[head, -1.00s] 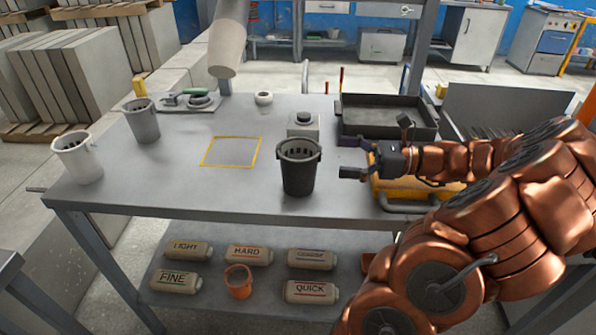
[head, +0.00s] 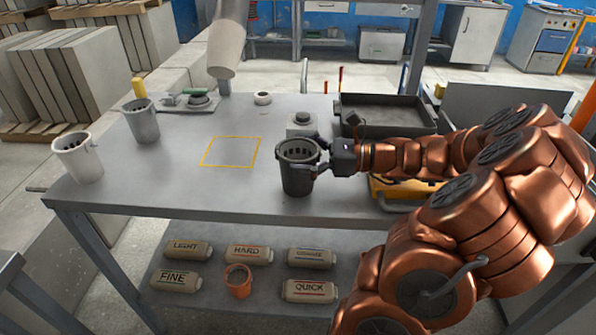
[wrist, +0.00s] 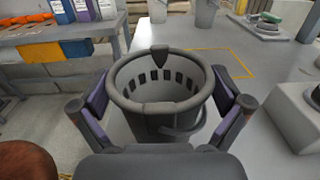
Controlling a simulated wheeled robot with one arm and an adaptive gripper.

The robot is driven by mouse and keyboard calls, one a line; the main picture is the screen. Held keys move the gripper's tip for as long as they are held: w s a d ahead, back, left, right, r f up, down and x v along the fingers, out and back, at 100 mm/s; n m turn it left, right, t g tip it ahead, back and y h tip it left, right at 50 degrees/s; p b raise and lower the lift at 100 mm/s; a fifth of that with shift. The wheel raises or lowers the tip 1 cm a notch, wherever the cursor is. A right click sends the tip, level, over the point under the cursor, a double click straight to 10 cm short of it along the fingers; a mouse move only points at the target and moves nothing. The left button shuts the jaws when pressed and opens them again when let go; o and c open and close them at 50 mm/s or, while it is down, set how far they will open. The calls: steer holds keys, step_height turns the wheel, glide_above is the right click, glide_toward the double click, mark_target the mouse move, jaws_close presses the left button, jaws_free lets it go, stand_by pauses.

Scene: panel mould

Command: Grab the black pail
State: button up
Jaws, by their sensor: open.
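The black pail (head: 298,178) stands upright on the grey table, right of a yellow outlined square (head: 231,152). My gripper (head: 314,157) is at the pail's right side, with its fingers spread around the pail near the rim. In the wrist view the pail (wrist: 162,92) sits between the two open fingers of my gripper (wrist: 162,105), one on each side. A small gap seems to show on both sides. The far sides of the fingers are partly hidden by the pail in the head view.
A white pail (head: 78,160) and a grey pail (head: 141,122) stand at the table's left. A grey block with a black knob (head: 301,122) is just behind the black pail. A dark tray (head: 388,116) lies at the back right. Labelled bags lie on the lower shelf (head: 215,300).

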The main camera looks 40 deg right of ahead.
steer(key=shift+c, duration=0.3)
steer(key=c, duration=1.3)
steer(key=shift+r, duration=0.55)
steer(key=s+a+r, duration=0.1)
steer(key=s+a, duration=0.2)
steer(key=s, duration=0.1)
steer(key=s+a+r+b, duration=0.1)
steer(key=s+a, duration=0.2)
steer(key=a, duration=0.1)
steer(key=s+a+r+b, duration=0.1)
steer(key=s+a, duration=0.2)
steer(key=s, duration=0.1)
steer(key=shift+s+a+r, duration=0.25)
steer(key=shift+s+r, duration=0.1)
steer(key=shift+r, duration=0.05)
